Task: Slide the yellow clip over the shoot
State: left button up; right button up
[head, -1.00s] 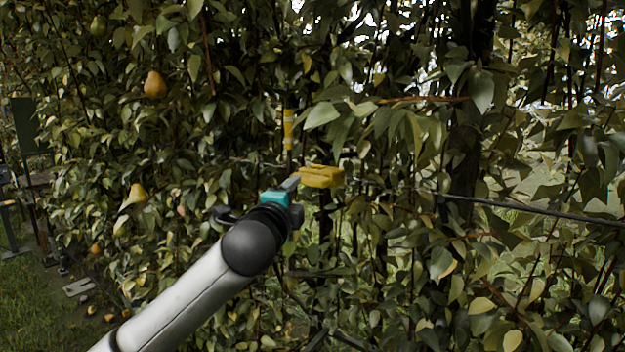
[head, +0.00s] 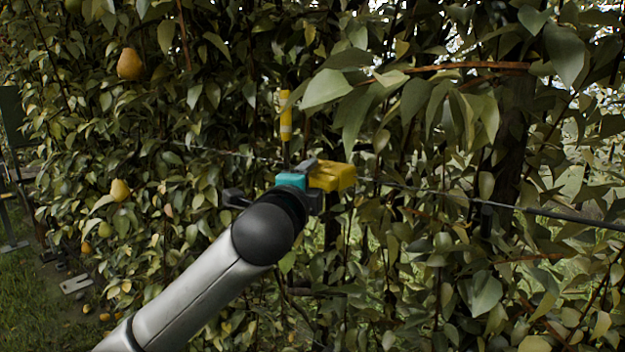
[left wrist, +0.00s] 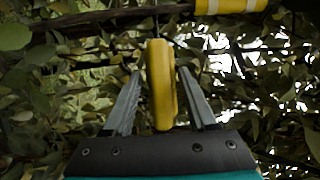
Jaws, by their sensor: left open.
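The yellow clip (head: 332,177) is a blocky yellow piece at the wire in the middle of the head view. My left gripper (head: 312,172) reaches it from the left. In the left wrist view the clip (left wrist: 161,85) stands between the two grey fingers of my open gripper (left wrist: 161,92), with a gap on either side. An upright yellow-banded stem (head: 286,115), which looks like the marked shoot, rises just left of and above the clip. A yellow sleeve with pale bands (left wrist: 230,5) shows at the top of the wrist view. My right gripper is out of view.
A dark wire (head: 550,212) crosses the foliage at clip height. A leafy branch (head: 450,68) hangs at upper right. Pears (head: 130,64) hang at left. Dense leaves surround my gripper; a grass strip (head: 30,290) lies at lower left.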

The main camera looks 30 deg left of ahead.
pick_arm(q)
jog(key=shift+s, duration=0.15)
jog(key=shift+c, duration=0.2)
grip_shut()
jog(key=shift+r, duration=0.1)
dwell(1.1)
